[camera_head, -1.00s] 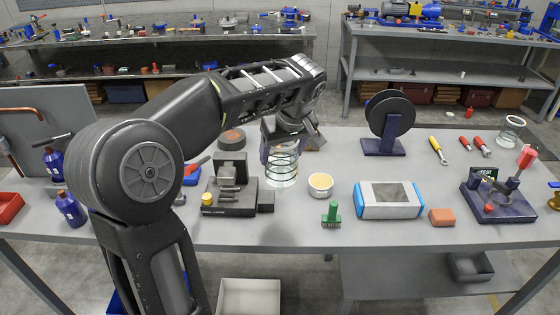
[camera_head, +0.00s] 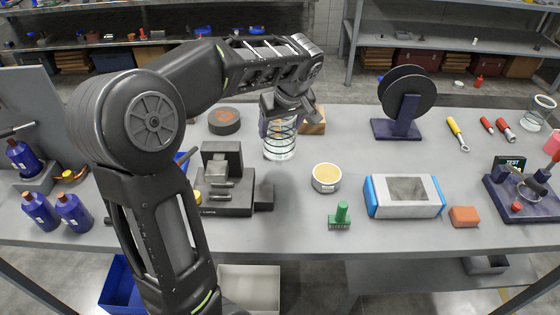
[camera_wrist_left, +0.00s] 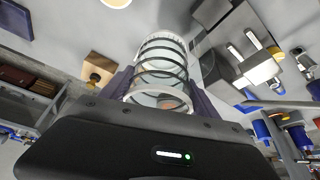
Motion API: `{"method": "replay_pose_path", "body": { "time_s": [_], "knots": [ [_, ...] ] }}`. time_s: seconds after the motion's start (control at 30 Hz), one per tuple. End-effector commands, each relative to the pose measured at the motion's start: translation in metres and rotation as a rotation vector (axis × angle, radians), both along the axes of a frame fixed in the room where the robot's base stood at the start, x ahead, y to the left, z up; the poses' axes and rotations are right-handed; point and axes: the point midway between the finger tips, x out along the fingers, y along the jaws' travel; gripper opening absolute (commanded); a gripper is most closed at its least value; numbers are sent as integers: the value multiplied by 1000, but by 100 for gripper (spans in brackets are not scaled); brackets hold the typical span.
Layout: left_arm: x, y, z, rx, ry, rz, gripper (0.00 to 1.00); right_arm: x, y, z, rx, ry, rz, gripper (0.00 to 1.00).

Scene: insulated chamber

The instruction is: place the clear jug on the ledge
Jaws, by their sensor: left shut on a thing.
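The clear jug (camera_head: 281,146), a see-through cylinder with dark rings, is upright at the middle of the workbench (camera_head: 290,225). My left gripper (camera_head: 284,114) is shut on its upper part, with a finger on each side. The left wrist view shows the jug (camera_wrist_left: 163,68) between the two dark fingers (camera_wrist_left: 160,88). I cannot tell whether its base touches the bench. No surface stands out clearly as the ledge; a lower shelf (camera_head: 410,270) shows under the bench. My right gripper is not in view.
A dark vise-like block (camera_head: 222,180) stands left of the jug and a round tin (camera_head: 326,177) to its right. A wooden block (camera_head: 313,122) is just behind. A black spool (camera_head: 405,100) stands farther right. Another clear vessel (camera_head: 538,112) is at the right edge.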

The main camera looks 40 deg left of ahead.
Motion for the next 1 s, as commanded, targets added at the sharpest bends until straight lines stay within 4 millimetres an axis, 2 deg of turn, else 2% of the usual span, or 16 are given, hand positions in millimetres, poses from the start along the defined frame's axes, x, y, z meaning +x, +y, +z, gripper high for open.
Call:
{"method": "replay_pose_path", "body": {
  "time_s": [0.27, 0.6, 1.0],
  "knots": [
    [0, 0, -5, 1, 2, -1, 28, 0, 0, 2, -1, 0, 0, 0],
    [0, 0, -58, 2, 3, 0, 28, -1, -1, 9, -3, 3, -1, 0],
    [0, 0, -66, 1, 2, 1, 28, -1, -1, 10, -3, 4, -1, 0]
  ]
}}
